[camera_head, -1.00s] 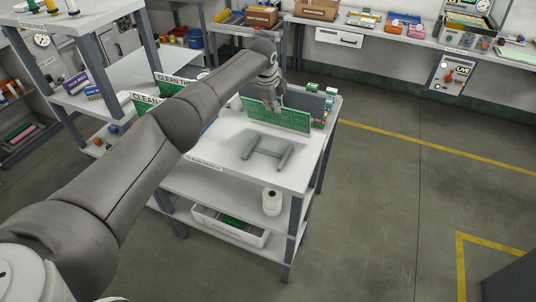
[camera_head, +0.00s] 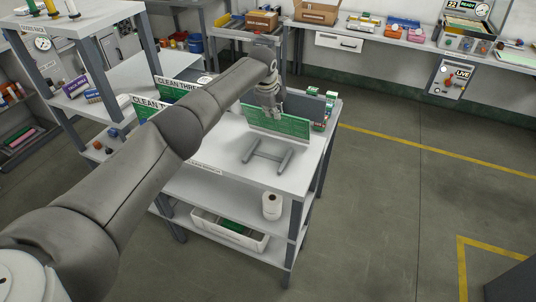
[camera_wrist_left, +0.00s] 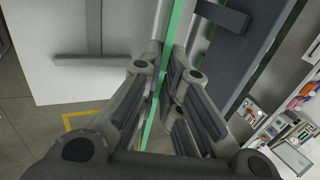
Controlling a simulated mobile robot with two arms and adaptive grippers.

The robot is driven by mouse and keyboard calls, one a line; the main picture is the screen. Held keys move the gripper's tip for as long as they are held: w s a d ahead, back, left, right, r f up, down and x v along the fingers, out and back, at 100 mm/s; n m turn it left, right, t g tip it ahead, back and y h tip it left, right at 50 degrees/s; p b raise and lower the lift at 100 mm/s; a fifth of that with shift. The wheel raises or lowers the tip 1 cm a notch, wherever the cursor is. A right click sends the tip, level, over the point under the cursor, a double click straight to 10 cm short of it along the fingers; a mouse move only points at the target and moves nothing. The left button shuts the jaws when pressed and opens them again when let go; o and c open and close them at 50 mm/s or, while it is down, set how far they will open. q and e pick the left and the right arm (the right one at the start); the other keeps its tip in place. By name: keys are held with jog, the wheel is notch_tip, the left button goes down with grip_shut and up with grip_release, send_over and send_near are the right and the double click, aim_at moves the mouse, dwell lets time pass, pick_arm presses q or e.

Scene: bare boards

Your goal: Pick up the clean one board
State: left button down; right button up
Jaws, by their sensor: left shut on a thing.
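The green board (camera_head: 290,124) stands on edge, upright, above the white bench (camera_head: 310,165) in the head view. My left gripper (camera_head: 279,114) comes down on its top edge and is shut on it. In the left wrist view my left gripper (camera_wrist_left: 164,65) has one finger on each side of the thin green board (camera_wrist_left: 149,122), seen edge-on. I cannot tell whether its lower edge touches the bench. My right gripper is not in view.
A grey H-shaped stand (camera_head: 267,156) lies in front of the board. A dark grey panel (camera_head: 314,104) stands behind it. A white roll (camera_head: 271,206) and a white bin (camera_head: 230,232) are below.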

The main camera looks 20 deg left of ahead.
aim_at(277, 124)
pick_arm(q)
jog(key=shift+f, duration=0.3)
jog(key=c, duration=1.9)
grip_release()
jog(key=shift+o, duration=0.2)
jog(key=shift+f+b, duration=0.1)
jog(key=shift+b, duration=0.2)
jog(key=shift+b+x, duration=1.45)
jog(key=shift+b, duration=1.45)
jog(key=shift+c, duration=0.6)
grip_shut()
